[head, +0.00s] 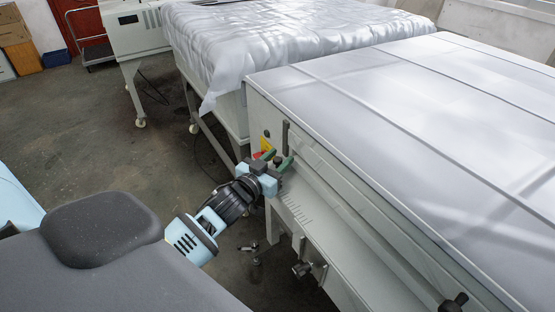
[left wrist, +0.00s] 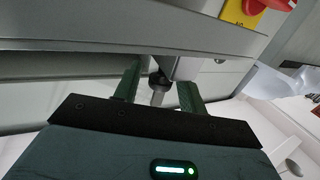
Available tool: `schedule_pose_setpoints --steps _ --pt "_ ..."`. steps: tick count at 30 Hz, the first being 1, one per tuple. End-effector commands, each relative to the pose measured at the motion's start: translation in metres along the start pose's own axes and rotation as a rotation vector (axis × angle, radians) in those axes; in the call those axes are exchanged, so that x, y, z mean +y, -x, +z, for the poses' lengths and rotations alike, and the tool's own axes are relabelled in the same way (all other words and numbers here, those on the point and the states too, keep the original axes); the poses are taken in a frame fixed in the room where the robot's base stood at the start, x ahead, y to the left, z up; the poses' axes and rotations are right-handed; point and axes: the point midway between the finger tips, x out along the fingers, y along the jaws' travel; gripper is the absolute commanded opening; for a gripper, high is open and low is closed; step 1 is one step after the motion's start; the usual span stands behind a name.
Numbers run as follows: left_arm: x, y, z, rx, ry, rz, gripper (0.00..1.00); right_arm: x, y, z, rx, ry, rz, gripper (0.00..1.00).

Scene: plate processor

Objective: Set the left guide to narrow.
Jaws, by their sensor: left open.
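My left gripper (head: 277,158) is open at the left end of the plate processor (head: 262,103), at its front edge. In the left wrist view its two green fingers (left wrist: 158,86) stand on either side of a small knob with a dark collar and a grey stem (left wrist: 157,97), which looks like the left guide's knob. There seems to be a gap between the knob and each finger. In the head view the gripper mostly hides this knob. Its exact setting cannot be read. My right gripper is not in view.
A red and yellow switch (left wrist: 268,6) sits close to the gripper. A dark knob (head: 453,303) is farther right along the front edge, and another fitting (head: 302,269) is below. A sheet-covered table (head: 270,45) stands behind. The floor at left (head: 90,140) is clear.

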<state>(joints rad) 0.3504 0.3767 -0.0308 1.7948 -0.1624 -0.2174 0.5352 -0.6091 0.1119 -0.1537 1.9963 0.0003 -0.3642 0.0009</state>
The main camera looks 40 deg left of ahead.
Motion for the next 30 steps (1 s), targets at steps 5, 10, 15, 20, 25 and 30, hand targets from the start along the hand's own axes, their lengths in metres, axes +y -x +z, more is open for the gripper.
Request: schedule_pose_setpoints --steps 5,10,15,20,25,30 --pt "0.0002 -0.0013 -0.0001 0.000 0.000 0.000 0.41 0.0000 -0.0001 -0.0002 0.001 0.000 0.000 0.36" --pt "0.0002 -0.0011 0.0000 0.000 0.000 0.000 0.32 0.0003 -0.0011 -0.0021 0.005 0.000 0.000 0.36" --pt "0.0002 -0.0010 0.0000 0.000 0.000 0.000 0.10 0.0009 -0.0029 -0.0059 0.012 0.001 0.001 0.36" --pt "0.0003 -0.0009 0.0000 0.000 0.000 0.000 0.00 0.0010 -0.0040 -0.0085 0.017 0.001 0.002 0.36" --pt "0.0007 -0.0014 0.0001 0.000 0.000 0.000 0.00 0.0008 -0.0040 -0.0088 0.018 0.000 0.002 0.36" --pt "0.0070 -0.0070 0.0007 0.000 0.002 0.001 0.00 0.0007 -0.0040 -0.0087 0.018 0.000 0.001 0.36"
